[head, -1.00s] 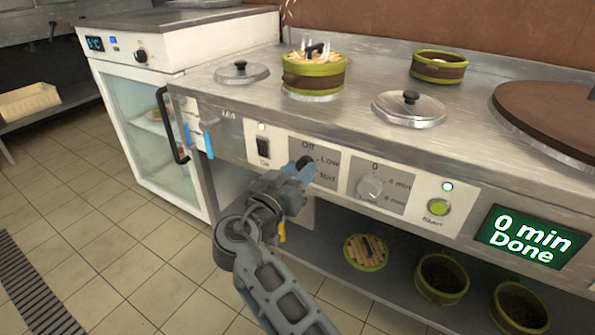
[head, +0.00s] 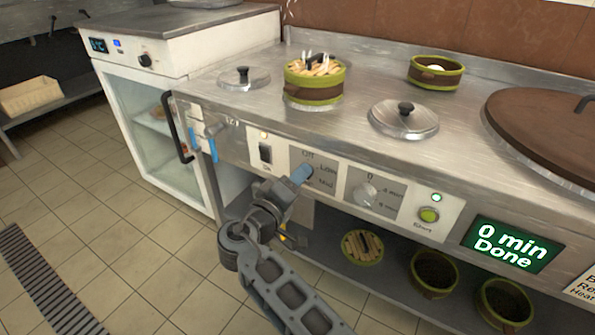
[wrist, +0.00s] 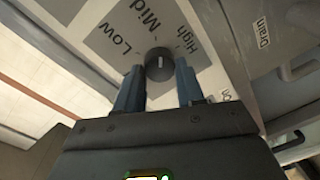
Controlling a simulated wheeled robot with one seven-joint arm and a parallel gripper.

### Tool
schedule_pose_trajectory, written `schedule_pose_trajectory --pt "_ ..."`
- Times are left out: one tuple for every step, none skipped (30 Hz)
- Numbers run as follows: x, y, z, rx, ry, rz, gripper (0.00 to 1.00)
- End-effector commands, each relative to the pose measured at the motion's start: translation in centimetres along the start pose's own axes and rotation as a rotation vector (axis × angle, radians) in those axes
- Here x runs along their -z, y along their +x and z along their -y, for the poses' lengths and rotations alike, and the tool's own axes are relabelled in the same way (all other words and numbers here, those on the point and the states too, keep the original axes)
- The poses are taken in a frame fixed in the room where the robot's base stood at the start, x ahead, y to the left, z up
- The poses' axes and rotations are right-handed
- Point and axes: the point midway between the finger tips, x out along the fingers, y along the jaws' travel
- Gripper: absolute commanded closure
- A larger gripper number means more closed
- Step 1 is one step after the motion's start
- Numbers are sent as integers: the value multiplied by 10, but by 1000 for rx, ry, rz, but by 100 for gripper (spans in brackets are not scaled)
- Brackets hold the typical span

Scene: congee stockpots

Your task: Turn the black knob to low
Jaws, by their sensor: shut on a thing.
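The black knob (wrist: 159,64) sits on a grey dial plate (wrist: 112,52) marked Low, Mid and High in the wrist view. A short white line on its face runs roughly up the picture, toward the Mid side; I cannot tell its exact setting. My gripper (wrist: 158,76) is shut on the knob, with one blue finger on each side. In the head view my gripper (head: 304,173) is at the dial on the front panel and hides the knob. The Off, Low and Mid labels show around it there.
A switch (head: 265,153) is left of the dial. A timer knob (head: 366,194), green start button (head: 429,214) and "0 min Done" display (head: 511,243) are to the right.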

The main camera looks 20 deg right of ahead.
Motion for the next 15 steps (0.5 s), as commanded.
schedule_pose_trajectory --pt "2 -1 -3 2 -47 2 92" --pt "2 -1 -3 3 -75 3 92" --pt "3 -1 -3 3 -112 5 92" --pt "3 -1 -3 4 -141 6 92" --pt "3 -1 -2 4 -170 8 92" --pt "3 -1 -2 4 -208 10 92" --pt "3 -1 -3 4 -235 11 92" --pt "3 -1 -2 5 -265 13 92" --pt "3 -1 -2 5 -303 15 92" --pt "3 -1 -2 5 -330 17 92" --pt "3 -1 -2 5 -359 19 92" --pt "3 0 -2 6 -397 21 92" --pt "3 0 -2 6 -426 23 92" --pt "3 -1 -2 7 -454 24 92" --pt "3 -1 -2 7 -492 25 92"
